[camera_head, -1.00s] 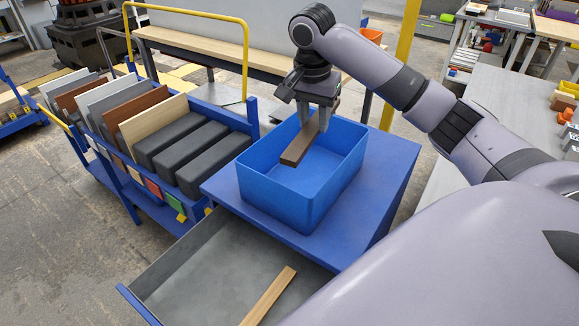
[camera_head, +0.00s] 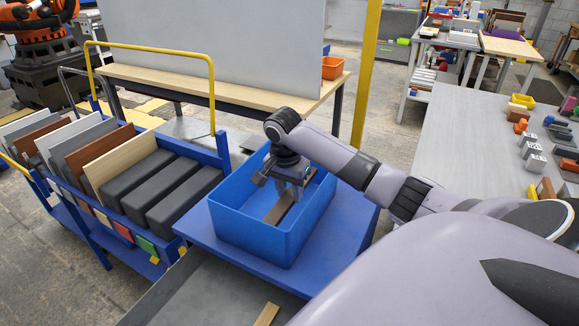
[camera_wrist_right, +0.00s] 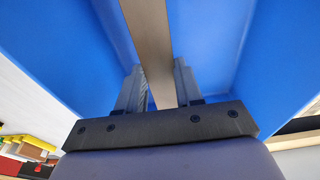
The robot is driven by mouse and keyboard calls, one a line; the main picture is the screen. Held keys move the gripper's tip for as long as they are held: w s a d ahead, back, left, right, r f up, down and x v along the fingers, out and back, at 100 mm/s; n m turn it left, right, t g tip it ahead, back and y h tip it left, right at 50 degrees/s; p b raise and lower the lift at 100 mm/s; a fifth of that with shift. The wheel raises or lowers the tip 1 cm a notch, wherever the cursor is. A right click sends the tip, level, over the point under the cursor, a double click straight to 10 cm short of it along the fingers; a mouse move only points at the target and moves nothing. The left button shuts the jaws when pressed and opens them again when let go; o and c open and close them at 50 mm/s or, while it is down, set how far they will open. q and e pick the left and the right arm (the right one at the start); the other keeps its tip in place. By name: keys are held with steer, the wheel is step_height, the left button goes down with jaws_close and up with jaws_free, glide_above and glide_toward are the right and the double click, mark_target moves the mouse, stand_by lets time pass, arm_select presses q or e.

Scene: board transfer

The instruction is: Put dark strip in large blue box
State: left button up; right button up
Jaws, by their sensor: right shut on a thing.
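The large blue box (camera_head: 233,229) stands open on a blue platform. My right gripper (camera_head: 288,196) reaches down inside the box from above. It is shut on the dark strip (camera_head: 279,212), a brown flat bar that lies at a slant within the box walls. In the right wrist view the strip (camera_wrist_right: 150,45) runs between the two fingers (camera_wrist_right: 158,92), with blue walls on both sides. I cannot tell whether the strip touches the box floor. My left gripper is not in view.
A cart (camera_head: 105,235) with upright boards and dark grey blocks (camera_head: 158,178) stands at left. A grey table (camera_head: 470,130) with small parts is at right.

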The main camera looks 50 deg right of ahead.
mark_target(289, 216)
steer(key=shift+f, duration=2.75)
steer(key=shift+f, duration=0.1)
steer(key=o, duration=1.1)
steer(key=r, duration=0.4)
steer(key=a+r, duration=0.1)
steer(key=r, duration=0.7)
steer(key=shift+s+a+r, duration=0.1)
steer(key=shift+s+a, duration=0.1)
steer(key=shift+a, duration=0.2)
